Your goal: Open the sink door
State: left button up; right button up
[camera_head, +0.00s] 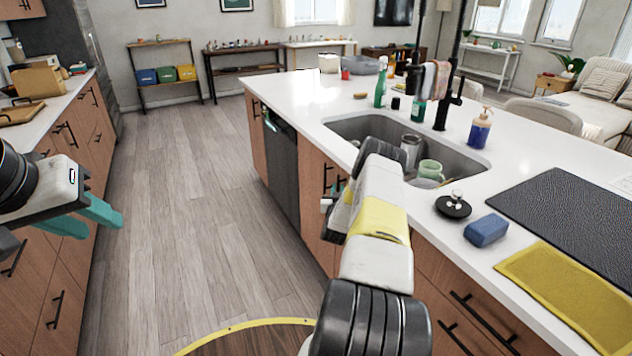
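The sink (365,126) is set in the white island counter and holds a green mug and a metal cup. The wooden sink door (314,200) is in the island front below it, with dark upright handles (327,178). The visible part of the door looks flush with the front. My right gripper (339,188) is at the handles; a bit of teal finger shows, but my own arm hides most of it. I cannot tell whether it grips a handle. My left gripper (92,218) is in the air at the left, its teal fingers apart and empty.
A dark dishwasher front (281,168) is left of the sink door. Drawers (455,290) are to the right. Wooden cabinets (75,135) line the left side near my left gripper. The wooden floor (200,190) between is clear. A soap bottle (480,128) and blue sponge (486,230) stand on the counter.

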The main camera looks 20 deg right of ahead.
grip_shut()
dwell(1.1)
